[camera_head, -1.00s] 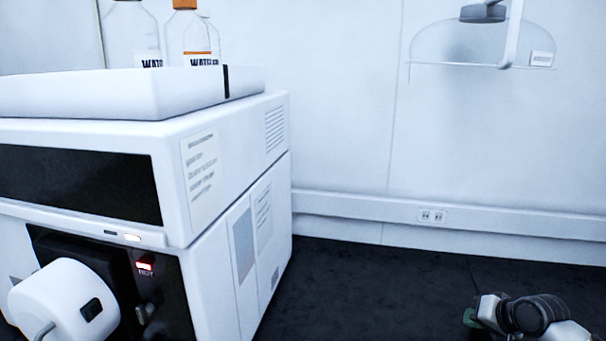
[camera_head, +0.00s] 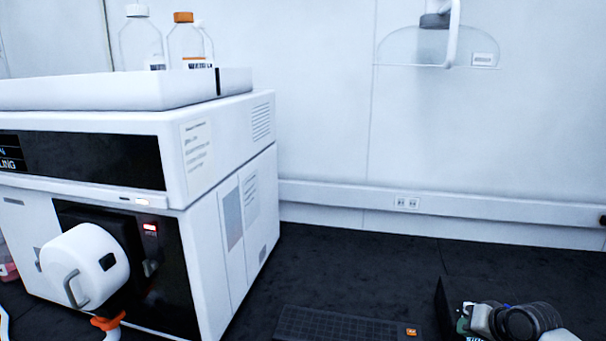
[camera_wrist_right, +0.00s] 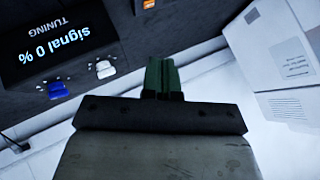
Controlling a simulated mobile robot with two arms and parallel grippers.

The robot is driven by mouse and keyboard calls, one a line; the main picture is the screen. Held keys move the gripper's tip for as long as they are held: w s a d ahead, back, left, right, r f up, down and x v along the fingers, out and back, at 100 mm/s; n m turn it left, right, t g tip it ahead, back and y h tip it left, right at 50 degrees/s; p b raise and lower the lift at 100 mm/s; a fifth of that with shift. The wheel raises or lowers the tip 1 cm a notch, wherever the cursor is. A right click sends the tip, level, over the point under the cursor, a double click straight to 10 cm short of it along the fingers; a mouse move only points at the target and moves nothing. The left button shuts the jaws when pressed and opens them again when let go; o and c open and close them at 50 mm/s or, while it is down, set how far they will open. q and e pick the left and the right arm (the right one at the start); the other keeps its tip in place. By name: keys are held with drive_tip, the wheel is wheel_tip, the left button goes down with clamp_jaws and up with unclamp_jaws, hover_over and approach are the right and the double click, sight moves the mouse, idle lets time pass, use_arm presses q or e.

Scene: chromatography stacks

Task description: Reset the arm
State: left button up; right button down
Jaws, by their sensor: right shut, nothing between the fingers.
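My right gripper (camera_head: 463,326) shows at the lower right of the head view, with part of my arm behind it. In the right wrist view its green fingers (camera_wrist_right: 162,77) are together with nothing between them. Beyond them is a dark panel with a screen (camera_wrist_right: 60,45) reading "signal 0 %" and "TUNING", upside down, and a blue knob (camera_wrist_right: 57,90) and a white knob (camera_wrist_right: 105,69). My left gripper is not in view.
A large white instrument (camera_head: 235,200) with a white round housing (camera_head: 85,265) fills the left. Bottles (camera_head: 186,45) stand in the tray (camera_head: 110,92) on top. A dark slotted unit (camera_head: 345,325) and a dark box (camera_head: 445,300) lie low. The dark surface between is clear.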

drive_tip(key=s+a+f+n+g, duration=0.25)
drive_tip(key=s+a+f, duration=0.25)
drive_tip(key=s+a, duration=0.25)
drive_tip(key=s+a+f+n+g, duration=0.1)
drive_tip(key=s+a+f+n, duration=0.2)
drive_tip(key=s+a+f, duration=0.5)
drive_tip(key=s+r+g+h, duration=0.1)
drive_tip(key=s+r+h, duration=0.3)
drive_tip(key=s, duration=1.5)
wheel_tip(320, 180, down, 31)
drive_tip(key=s+g+b, duration=0.1)
drive_tip(key=g+b, duration=0.1)
drive_tip(key=b, duration=0.2)
use_arm(q)
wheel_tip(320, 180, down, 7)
drive_tip(key=b, duration=0.3)
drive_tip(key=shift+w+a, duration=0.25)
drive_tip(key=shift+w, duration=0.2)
use_arm(e)
drive_tip(key=s+d+f, duration=0.2)
drive_tip(key=s+f, duration=1.4)
drive_tip(key=f, duration=0.1)
drive_tip(key=shift+n+g, duration=0.35)
drive_tip(key=shift+n, duration=0.1)
